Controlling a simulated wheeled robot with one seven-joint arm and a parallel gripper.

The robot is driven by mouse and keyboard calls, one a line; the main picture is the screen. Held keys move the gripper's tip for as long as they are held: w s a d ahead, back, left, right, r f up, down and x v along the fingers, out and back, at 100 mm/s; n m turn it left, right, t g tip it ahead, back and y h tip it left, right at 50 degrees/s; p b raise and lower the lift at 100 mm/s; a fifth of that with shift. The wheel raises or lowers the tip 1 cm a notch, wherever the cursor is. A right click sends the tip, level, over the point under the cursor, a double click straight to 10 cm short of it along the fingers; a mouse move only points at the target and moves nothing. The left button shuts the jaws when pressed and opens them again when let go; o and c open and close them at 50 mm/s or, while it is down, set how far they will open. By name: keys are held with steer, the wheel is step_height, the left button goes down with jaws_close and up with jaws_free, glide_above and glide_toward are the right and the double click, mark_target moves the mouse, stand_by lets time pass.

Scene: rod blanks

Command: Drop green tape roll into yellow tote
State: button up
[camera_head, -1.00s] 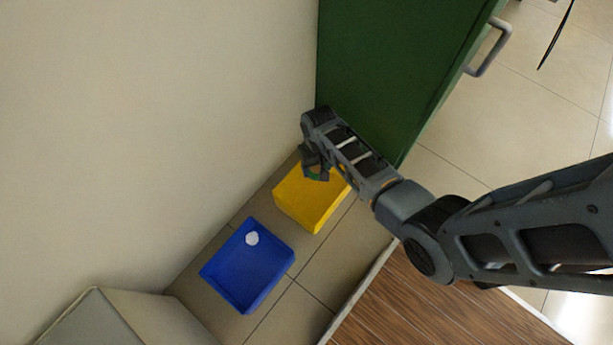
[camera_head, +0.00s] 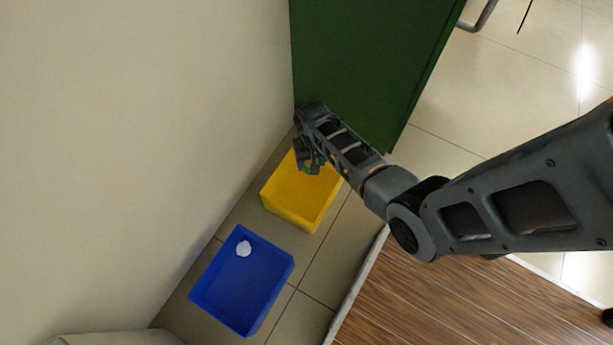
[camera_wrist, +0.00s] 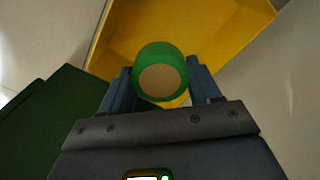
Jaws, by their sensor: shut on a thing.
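The green tape roll (camera_wrist: 158,52) is between the two fingers of my gripper (camera_wrist: 163,85) in the wrist view. My gripper is shut on it. A little of the roll's green shows at my gripper (camera_head: 308,168) in the head view, where the fingers and wrist hide most of it. The yellow tote (camera_head: 292,203) stands on the floor below my gripper. In the wrist view the yellow tote (camera_wrist: 215,35) fills the upper middle behind the roll. The roll hangs over the tote's far part in the head view; its exact height above the tote cannot be told.
A blue tray (camera_head: 238,292) with a small white object (camera_head: 243,248) in it lies nearer than the tote. A green cabinet (camera_head: 365,65) stands just beyond the tote, and a pale wall (camera_head: 140,120) runs along the left. A wooden surface (camera_head: 440,300) is at lower right.

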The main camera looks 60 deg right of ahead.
steer(key=shift+f+b, duration=0.5)
steer(key=shift+f, duration=0.3)
steer(key=o, duration=1.1)
steer(key=shift+r+p, duration=2.05)
steer(key=shift+r, duration=1.9)
steer(key=shift+a+f, duration=0.1)
